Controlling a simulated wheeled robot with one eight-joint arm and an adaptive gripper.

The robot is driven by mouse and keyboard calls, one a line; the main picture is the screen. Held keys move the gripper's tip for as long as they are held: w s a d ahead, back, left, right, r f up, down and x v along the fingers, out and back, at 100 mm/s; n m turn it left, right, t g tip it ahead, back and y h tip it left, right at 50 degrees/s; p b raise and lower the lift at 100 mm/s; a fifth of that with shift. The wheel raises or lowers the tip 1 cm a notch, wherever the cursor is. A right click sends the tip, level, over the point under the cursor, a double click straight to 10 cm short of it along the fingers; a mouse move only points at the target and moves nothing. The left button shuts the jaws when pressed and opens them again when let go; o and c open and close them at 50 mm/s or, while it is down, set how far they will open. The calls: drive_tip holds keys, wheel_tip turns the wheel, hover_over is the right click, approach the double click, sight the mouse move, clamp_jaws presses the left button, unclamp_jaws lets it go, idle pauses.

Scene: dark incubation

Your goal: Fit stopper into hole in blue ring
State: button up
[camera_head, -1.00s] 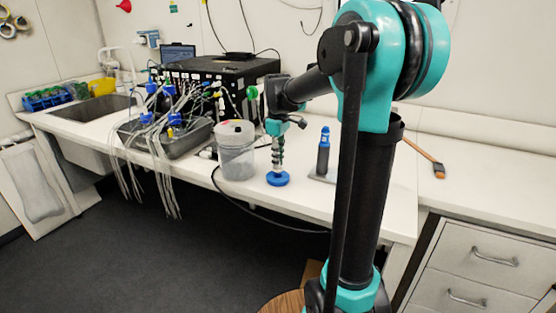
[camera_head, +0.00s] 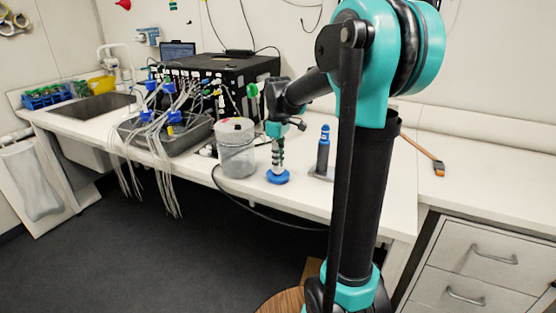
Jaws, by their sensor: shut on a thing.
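The blue ring (camera_head: 277,177) lies on the white bench near its front edge, to the right of a clear container. My gripper (camera_head: 278,163) points down directly above the ring. It is shut on a small pale piece, most likely the stopper, which is too small and too covered by the fingers to make out. The hole in the ring is hidden from this angle. I cannot tell whether the stopper touches the ring or sits in the hole.
A blue-topped tool (camera_head: 323,150) stands upright on the right. A grey tray (camera_head: 190,143) with many tubes is farther left. A dark cable hangs over the bench's front edge.

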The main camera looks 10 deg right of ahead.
drive_tip(key=shift+f, duration=0.7)
drive_tip(key=o, duration=0.9)
drive_tip(key=shift+c, duration=0.2)
wheel_tip(320, 180, up, 12)
